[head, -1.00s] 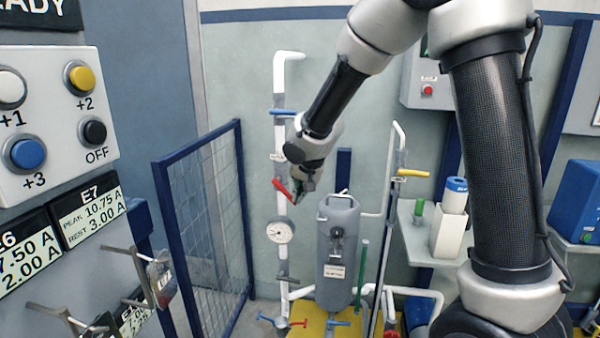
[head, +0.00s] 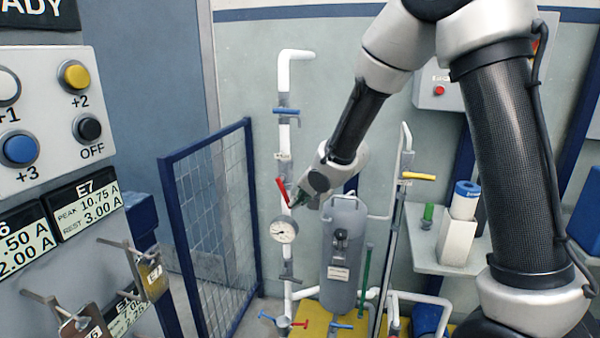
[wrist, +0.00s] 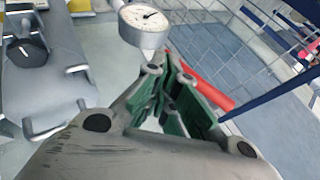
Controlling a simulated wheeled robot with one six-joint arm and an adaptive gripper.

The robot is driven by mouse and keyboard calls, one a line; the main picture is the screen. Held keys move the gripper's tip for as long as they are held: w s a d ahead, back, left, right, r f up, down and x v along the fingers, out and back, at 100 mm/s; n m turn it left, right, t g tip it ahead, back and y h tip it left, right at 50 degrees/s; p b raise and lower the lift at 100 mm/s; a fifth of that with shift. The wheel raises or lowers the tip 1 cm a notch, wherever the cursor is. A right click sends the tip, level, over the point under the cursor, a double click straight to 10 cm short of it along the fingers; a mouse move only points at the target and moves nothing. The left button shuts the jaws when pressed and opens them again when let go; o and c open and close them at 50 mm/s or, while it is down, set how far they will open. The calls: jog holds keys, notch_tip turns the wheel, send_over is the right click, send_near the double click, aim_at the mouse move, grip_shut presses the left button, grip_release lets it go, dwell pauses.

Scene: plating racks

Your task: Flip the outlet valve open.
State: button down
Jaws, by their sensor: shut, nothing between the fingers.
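A red lever (head: 283,190) sits on the white vertical pipe (head: 284,150), above a round gauge (head: 284,230). It slants steeply, with its upper end to the left. No readable label shows which valve is the outlet. My gripper (head: 299,198) is just right of the red lever, its fingers small and partly hidden by the wrist in the head view. In the wrist view, my gripper's green-padded fingers (wrist: 168,78) are shut and empty. The red lever (wrist: 208,84) lies right beside them there; whether they touch it I cannot tell.
A grey tank (head: 343,255) stands below my wrist. Blue (head: 286,111) and yellow (head: 418,176) levers are on nearby pipes. A blue mesh fence (head: 215,215) stands left of the pipe. A button panel (head: 50,115) fills the near left. A shelf (head: 425,255) is at right.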

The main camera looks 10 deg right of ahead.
jog(key=shift+w+a+f, duration=0.2)
jog(key=shift+a+f, duration=0.3)
jog(key=shift+w+a+f, duration=0.2)
jog(key=shift+a+f, duration=0.3)
dwell(0.3)
